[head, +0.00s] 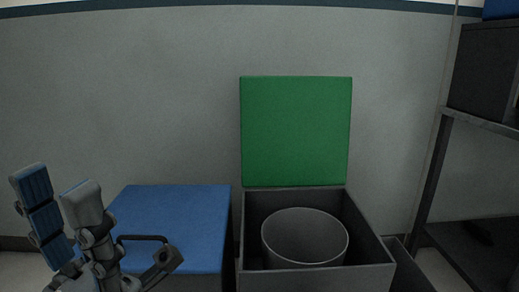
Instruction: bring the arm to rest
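My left gripper (60,200) is at the lower left, its fingers pointing up. The two fingers stand apart with a gap between them, and nothing shows in the gap. It is in front of and left of a box with a blue lid (180,215). My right gripper is not in view.
A dark open box (366,233) holds a grey round bin (305,235). Its green lid (296,131) stands upright against the wall. A dark metal shelf (440,165) with a dark box (483,72) is at the right. Grey wall fills the back.

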